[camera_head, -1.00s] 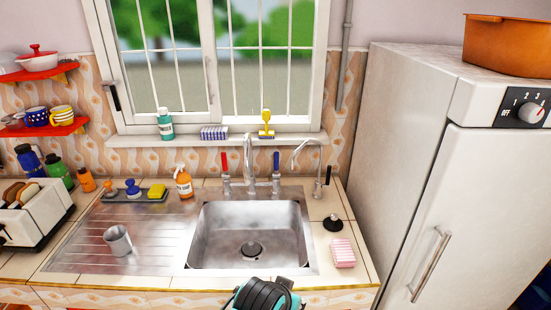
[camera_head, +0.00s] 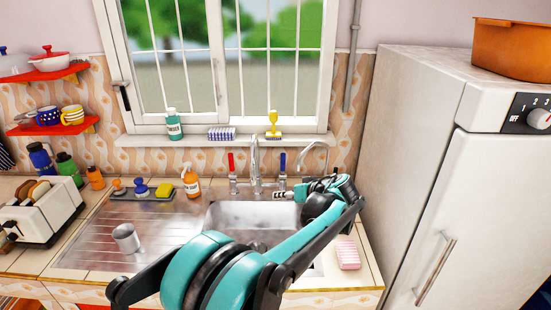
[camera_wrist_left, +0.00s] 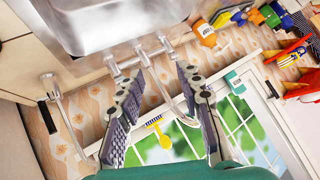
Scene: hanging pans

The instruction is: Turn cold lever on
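The cold lever (camera_head: 282,162) is the blue handle standing upright on the right side of the sink tap (camera_head: 255,165). The red lever (camera_head: 232,162) stands upright on the left side. My left gripper (camera_head: 280,195) is over the back right of the sink, just in front of and below the blue lever. The left wrist view is turned over, and there the left gripper (camera_wrist_left: 160,78) is open, with the tap (camera_wrist_left: 140,52) ahead of its fingertips and nothing held. The blue lever cannot be made out in that view. My right gripper is out of view.
The sink (camera_head: 225,215) is partly covered by my left arm. A side tap (camera_head: 315,155) is close right of the gripper. An orange spray bottle (camera_head: 191,182), sponge tray (camera_head: 150,193) and metal cup (camera_head: 126,238) stand left. A pink sponge (camera_head: 347,253) lies front right.

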